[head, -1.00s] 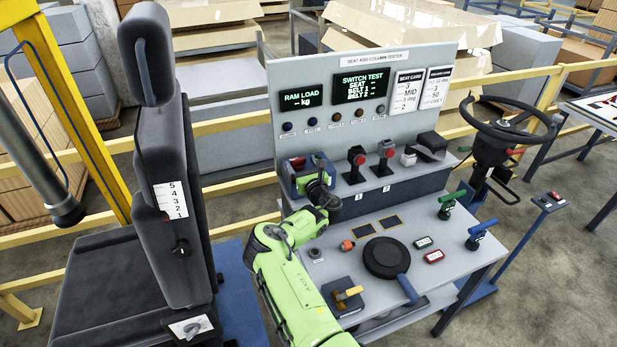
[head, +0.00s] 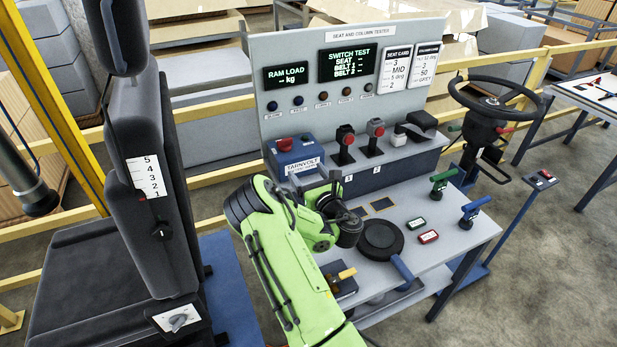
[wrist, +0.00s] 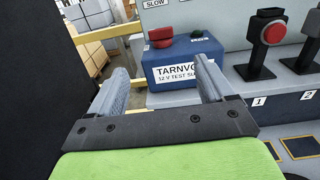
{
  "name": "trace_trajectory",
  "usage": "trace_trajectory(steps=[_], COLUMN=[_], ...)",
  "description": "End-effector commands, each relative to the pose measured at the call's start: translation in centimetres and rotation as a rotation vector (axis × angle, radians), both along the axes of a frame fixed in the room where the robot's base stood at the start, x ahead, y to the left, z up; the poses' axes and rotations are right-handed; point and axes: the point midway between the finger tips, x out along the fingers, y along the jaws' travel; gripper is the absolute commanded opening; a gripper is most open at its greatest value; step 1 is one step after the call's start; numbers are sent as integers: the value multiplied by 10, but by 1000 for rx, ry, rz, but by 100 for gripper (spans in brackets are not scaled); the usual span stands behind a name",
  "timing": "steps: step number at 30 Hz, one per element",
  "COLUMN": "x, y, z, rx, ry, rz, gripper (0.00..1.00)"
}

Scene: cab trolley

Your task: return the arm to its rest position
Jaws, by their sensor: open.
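My gripper (wrist: 162,68) is open in the wrist view, its two grey fingers spread with nothing between them. Beyond the fingers is the blue TARNVOLT box (wrist: 178,72) with a red knob (wrist: 160,35) on top; the fingers look apart from it, though the distance is hard to judge. In the head view my green arm (head: 285,260) is folded over the left part of the tester bench (head: 440,222), in front of the same blue box (head: 285,157). The arm hides part of the bench top, and the fingertips are hard to make out there.
A dark seat (head: 150,190) stands close left of my arm. Red-topped switches (head: 345,140), a round black pad (head: 380,238) and a yellow-handled block (head: 342,284) are on the bench. A steering wheel (head: 497,100) stands at right. Open floor lies at the lower right.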

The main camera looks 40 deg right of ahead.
Motion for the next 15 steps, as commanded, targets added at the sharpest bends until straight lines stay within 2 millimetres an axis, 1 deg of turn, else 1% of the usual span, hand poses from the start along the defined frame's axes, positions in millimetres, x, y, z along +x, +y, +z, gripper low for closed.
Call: trace_trajectory(steps=[8,10,11,13,14,15], x=[0,0,0,-3,-5,-11], y=[0,-3,-6,-18,-24,-32], z=[0,6,12,36,47,63], rx=[1,25,55,191,278,416], ry=[0,-18,-39,-123,-173,-247], rz=[-1,-19,-43,-138,-192,-267], gripper=[82,82,82,82,82,82])
